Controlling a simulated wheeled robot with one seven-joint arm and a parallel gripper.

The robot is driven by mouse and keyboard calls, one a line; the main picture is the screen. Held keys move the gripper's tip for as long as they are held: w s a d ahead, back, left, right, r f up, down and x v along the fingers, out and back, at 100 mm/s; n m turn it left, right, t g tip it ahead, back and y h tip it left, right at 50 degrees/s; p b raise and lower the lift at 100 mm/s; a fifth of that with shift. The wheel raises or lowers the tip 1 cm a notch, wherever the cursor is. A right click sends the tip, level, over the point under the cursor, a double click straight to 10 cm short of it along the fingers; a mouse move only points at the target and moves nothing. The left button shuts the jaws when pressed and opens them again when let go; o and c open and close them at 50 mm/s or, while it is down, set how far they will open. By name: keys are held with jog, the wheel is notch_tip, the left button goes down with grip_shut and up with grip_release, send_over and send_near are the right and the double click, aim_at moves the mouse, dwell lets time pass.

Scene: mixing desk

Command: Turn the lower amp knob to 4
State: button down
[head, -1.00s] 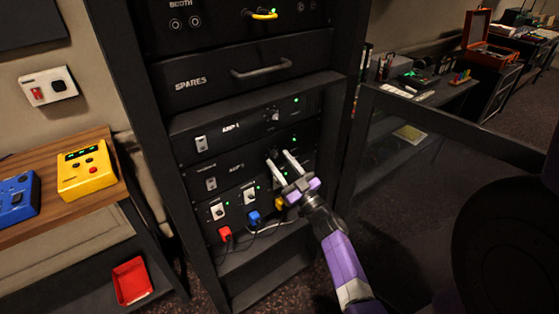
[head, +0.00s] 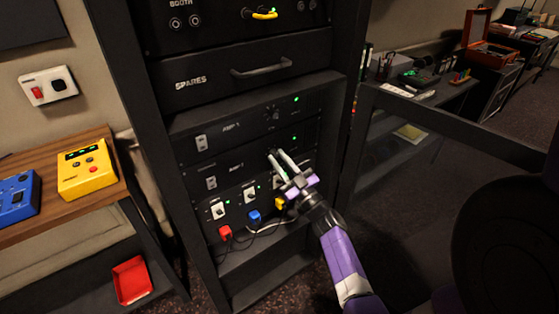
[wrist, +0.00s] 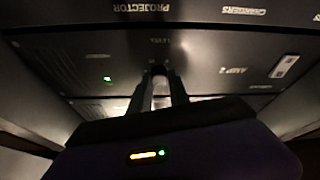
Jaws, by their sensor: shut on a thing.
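The lower amp is the AMP 2 panel (head: 225,173) in the black rack, with a switch at its left and a green light at its right. My gripper (head: 275,153) reaches in from the lower right with its fingertips at the front of this panel. In the wrist view my gripper (wrist: 159,74) shows its two fingers close together, under the upside-down LEVEL label, shut on the lower amp knob. The knob is hidden by the fingers, so its pointer and the scale numbers cannot be read. The AMP 2 label also shows in the wrist view (wrist: 232,71).
Above is the AMP 1 panel (head: 232,138) with its own knob (head: 273,114). Below is a panel with white switches (head: 249,193) and red, blue and yellow plugs with cables (head: 253,216). The spares drawer (head: 235,80) has a protruding handle.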

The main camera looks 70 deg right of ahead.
jog(key=shift+n, duration=0.3)
jog(key=n+y, duration=0.2)
jog(key=n, duration=0.2)
jog(key=n+t+y, duration=0.1)
jog(key=n+y, duration=0.1)
jog(key=n, duration=0.2)
jog(key=shift+s+d+r, duration=0.15)
jog(key=shift+d, duration=0.05)
jog(key=n+y, duration=0.1)
jog(key=n, duration=0.2)
jog(key=n+g+y+p, duration=0.1)
jog(key=n, duration=0.2)
jog(key=shift+r+n+y, duration=0.1)
jog(key=shift+n+y, duration=0.2)
jog(key=c, duration=1.2)
grip_release()
jog(key=shift+c, duration=0.2)
jog(key=shift+s, duration=0.1)
jog(key=v, duration=0.7)
jog(key=shift+s+b, duration=0.35)
jog(key=shift+b, duration=0.05)
